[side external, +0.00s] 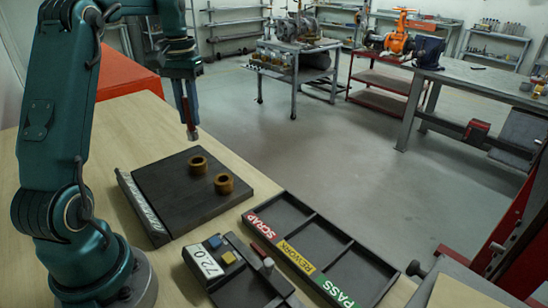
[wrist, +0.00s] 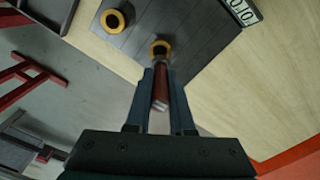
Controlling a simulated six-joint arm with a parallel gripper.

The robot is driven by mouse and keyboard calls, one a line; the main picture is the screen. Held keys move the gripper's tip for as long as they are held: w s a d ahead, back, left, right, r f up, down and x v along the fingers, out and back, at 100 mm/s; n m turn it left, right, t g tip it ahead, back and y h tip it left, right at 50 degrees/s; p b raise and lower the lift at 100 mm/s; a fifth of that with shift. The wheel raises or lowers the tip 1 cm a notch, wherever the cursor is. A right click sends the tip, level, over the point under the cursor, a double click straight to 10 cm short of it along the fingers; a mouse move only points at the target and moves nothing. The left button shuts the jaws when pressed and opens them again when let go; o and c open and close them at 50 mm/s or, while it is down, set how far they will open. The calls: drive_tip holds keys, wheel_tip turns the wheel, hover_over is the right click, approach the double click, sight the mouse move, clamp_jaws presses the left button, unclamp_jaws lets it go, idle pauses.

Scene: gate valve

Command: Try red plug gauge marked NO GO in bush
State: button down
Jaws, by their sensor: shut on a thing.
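My gripper (side external: 189,120) is shut on a red plug gauge (wrist: 166,92), held by its red body between the two blue-grey fingers. Its grey end (side external: 192,134) points down in the side view, a little above the dark board. No NO GO marking is readable. Two brown ring-shaped bushes stand on the board: the farther bush (side external: 198,165) and the nearer bush (side external: 223,184). The gauge is above and apart from the farther bush in the side view. In the wrist view the gauge's far end overlaps the lower part of one bush (wrist: 161,46).
The dark board (side external: 160,205) lies on the wooden table with a white label strip. A small rack (side external: 230,290) marked 72.0 holds blue, yellow, red and grey pieces. A tray (side external: 372,270) labelled SCRAP, REWORK, PASS looks empty. Bare table lies left of the board.

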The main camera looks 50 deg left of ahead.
drive_tip(key=d, duration=1)
hover_over(224, 184)
drive_tip(key=a, duration=0.2)
drive_tip(key=shift+m, duration=0.3)
drive_tip(key=shift+w+d+f, duration=0.1)
drive_tip(key=shift+w+f, duration=0.05)
drive_tip(key=shift+f, duration=0.75)
drive_tip(key=shift+w+d+f, duration=0.1)
drive_tip(key=shift+w+f, duration=0.05)
drive_tip(key=shift+f, duration=0.8)
drive_tip(key=shift+w+f, duration=0.15)
drive_tip(key=shift+f, duration=0.75)
drive_tip(key=shift+f, duration=0.25)
drive_tip(key=shift+r, duration=0.2)
idle(3.2)
